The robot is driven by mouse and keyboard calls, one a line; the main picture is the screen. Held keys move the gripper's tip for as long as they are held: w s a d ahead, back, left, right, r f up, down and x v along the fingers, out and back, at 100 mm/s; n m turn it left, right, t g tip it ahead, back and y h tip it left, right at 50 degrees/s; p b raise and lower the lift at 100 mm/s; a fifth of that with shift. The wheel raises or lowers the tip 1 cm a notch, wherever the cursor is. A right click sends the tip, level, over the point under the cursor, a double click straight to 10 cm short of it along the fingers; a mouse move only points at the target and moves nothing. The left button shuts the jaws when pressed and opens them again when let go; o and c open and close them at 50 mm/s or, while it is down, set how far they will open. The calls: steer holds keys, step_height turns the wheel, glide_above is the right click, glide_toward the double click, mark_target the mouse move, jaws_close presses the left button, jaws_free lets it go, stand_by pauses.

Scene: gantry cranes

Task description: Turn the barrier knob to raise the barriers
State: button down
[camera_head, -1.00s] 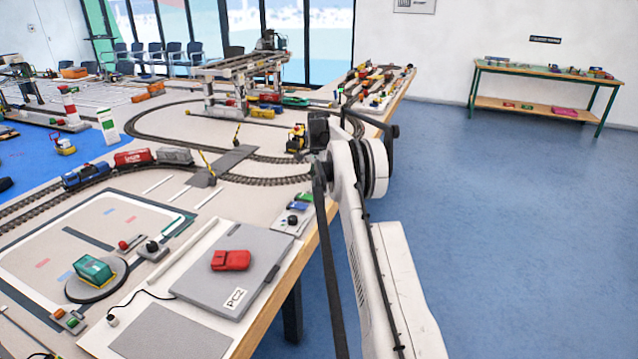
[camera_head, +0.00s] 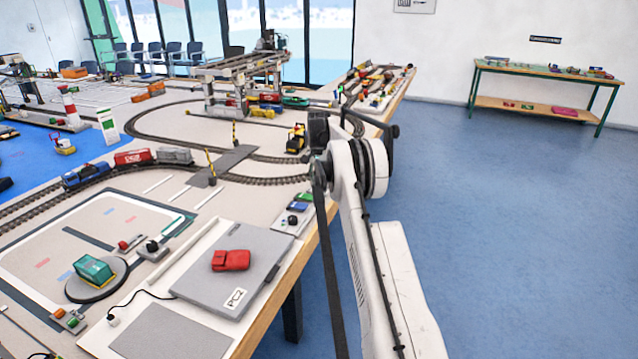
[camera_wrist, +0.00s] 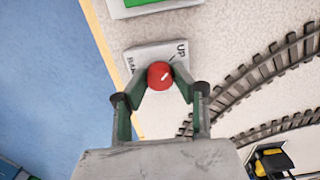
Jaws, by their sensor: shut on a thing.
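The barrier knob (camera_wrist: 160,71) is red with a white pointer line, on a pale plate (camera_wrist: 143,58) in the wrist view. The plate reads "UP" on its right side, and other lettering is partly covered. My gripper (camera_wrist: 161,82) is shut on the knob, with one finger on each side. The pointer slants toward the upper right. In the head view, two yellow-and-black barriers, the far one (camera_head: 234,133) and the near one (camera_head: 211,162), stand steep at the grey track crossing (camera_head: 225,160); the near one leans slightly left. My arm hides the knob there.
Curved railway track (camera_head: 150,112) runs close to the crossing. A yellow-and-black vehicle (camera_head: 296,138) stands near my wrist. The blue floor to the right is clear.

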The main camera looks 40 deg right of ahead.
mark_target(319, 183)
steer(key=c, duration=1.4)
jaws_free()
steer(key=shift+r, duration=0.15)
step_height(319, 183, up, 12)
steer(key=shift+f, duration=0.1)
